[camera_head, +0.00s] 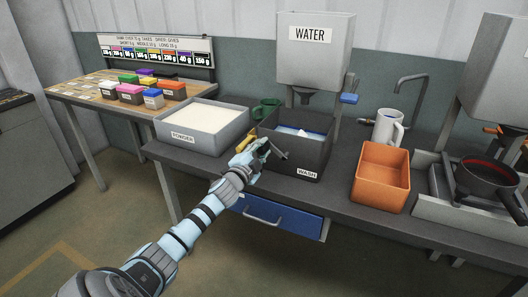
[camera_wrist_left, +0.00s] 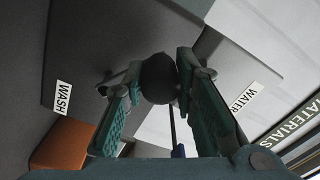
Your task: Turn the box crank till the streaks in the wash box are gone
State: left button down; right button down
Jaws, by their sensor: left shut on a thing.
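The dark grey wash box (camera_head: 312,160), labelled WASH, stands on the bench in the head view. Blue and pale whitish contents (camera_head: 300,132) show inside, too small to tell streaks apart. My left gripper (camera_head: 262,148) is at the box's left front corner, shut on the crank. In the left wrist view the crank's round dark knob (camera_wrist_left: 158,80) sits between the two fingers. A thin crank arm (camera_head: 279,154) shows beside the gripper in the head view. My right gripper is not in view.
A powder tray (camera_head: 203,142) stands left of the wash box, with a green mug (camera_head: 265,108) behind. The water tank (camera_head: 315,60) hangs above the box. An orange bin (camera_head: 381,178), a white jug (camera_head: 388,128) and a dark pan (camera_head: 487,180) are to the right.

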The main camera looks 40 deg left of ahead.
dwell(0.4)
pick_arm(q)
jog(key=c, duration=1.6)
grip_release()
jog(key=o, duration=0.3)
jog(key=shift+a+f, duration=0.1)
jog(key=shift+a, duration=0.05)
jog(key=v, duration=1.2)
